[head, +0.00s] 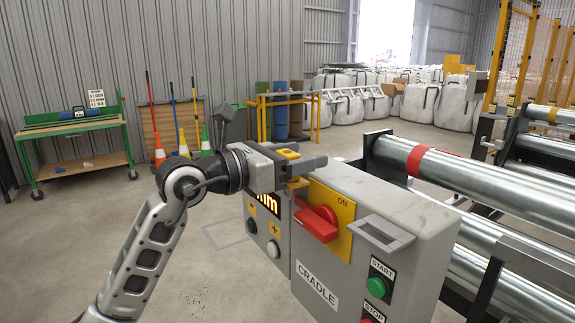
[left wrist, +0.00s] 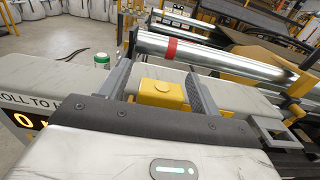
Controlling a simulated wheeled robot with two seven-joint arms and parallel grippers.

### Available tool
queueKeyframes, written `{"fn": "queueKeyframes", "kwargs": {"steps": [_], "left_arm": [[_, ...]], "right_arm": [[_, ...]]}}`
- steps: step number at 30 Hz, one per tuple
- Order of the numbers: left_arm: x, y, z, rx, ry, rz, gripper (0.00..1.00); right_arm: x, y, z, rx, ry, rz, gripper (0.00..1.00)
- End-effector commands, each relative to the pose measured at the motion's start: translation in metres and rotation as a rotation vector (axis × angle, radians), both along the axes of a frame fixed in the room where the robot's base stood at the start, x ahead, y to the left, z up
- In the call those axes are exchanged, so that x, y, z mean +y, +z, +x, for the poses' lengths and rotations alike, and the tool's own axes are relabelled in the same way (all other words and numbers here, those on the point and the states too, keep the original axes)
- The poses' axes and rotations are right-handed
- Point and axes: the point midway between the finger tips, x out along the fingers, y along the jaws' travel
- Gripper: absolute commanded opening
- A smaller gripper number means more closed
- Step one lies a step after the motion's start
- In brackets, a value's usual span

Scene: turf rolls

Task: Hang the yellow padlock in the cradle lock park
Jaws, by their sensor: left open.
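The yellow padlock (head: 288,153) is by the fingers of my left gripper (head: 303,166), above the grey control boxes. In the left wrist view the padlock (left wrist: 162,94) sits between the two spread fingers of the left gripper (left wrist: 160,70), which is open. Its shackle is not clear, and I cannot tell whether a finger touches it. A grey slotted bracket (head: 380,235), perhaps the lock park, is on the box labelled CRADLE (head: 317,286); it also shows in the left wrist view (left wrist: 275,131). My right gripper is not in view.
A red switch handle (head: 316,220) on a yellow ON plate (head: 340,243) and a green START button (head: 376,287) are on the box front. Steel rollers (head: 465,178) lie behind to the right. A green-topped can (left wrist: 102,62) stands beyond my fingers.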

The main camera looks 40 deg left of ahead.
Motion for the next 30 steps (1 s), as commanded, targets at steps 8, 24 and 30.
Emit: {"fn": "queueKeyframes", "kwargs": {"steps": [8,24,30], "left_arm": [[0.0,0.0,0.0,0.0,0.0,0.0,0.13],[0.0,0.02,0.0,-0.005,0.0,0.001,0.13],[0.001,0.063,-0.001,-0.01,0.002,0.005,0.13]], "right_arm": [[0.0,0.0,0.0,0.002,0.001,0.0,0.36],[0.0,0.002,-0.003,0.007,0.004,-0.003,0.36],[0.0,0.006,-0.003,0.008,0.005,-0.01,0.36]]}}
